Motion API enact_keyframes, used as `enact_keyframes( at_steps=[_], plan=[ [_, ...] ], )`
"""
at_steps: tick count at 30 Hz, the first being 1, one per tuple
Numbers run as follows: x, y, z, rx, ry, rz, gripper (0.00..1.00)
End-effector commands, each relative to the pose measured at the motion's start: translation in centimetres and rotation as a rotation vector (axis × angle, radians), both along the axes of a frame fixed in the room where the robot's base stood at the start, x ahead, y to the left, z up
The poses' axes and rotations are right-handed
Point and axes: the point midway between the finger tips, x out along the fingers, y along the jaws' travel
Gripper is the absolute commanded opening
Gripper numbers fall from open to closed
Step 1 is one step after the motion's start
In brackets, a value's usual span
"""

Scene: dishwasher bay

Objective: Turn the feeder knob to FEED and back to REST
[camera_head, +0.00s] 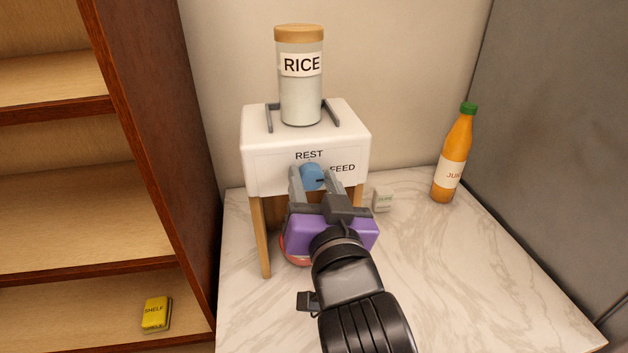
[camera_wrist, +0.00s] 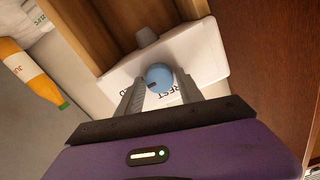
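The blue feeder knob (camera_head: 312,178) is on the front of the white feeder box (camera_head: 260,165). REST is printed above the knob and FEED to its upper right. The knob's dark mark points right, toward the FEED side. My gripper (camera_head: 314,182) reaches the knob from the front, a finger on each side, and looks shut on it. In the wrist view the knob (camera_wrist: 159,78) sits between my fingertips (camera_wrist: 160,84), its mark toward the lower left, on the FEED side. The jar labelled RICE (camera_head: 301,98) stands upright on top of the box.
A reddish-rimmed bowl (camera_head: 290,250) is partly hidden under the feeder, behind my gripper. A small white box (camera_head: 382,200) and an orange juice bottle (camera_head: 455,155) stand right of it. Wooden shelves (camera_head: 60,215) at left hold a yellow tin (camera_head: 156,313). The marble counter's (camera_head: 480,270) right front is clear.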

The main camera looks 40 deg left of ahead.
Motion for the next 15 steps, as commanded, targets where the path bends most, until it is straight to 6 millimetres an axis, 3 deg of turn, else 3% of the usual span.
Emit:
enact_keyframes(
  at_steps=[1,6,15],
  plan=[
    [0.00,-0.01,0.00,0.000,0.000,0.000,0.31],
    [-0.01,-0.02,0.00,0.000,0.000,0.000,0.00],
    [-0.01,-0.03,-0.01,-0.021,-0.024,0.000,0.00]
  ],
)
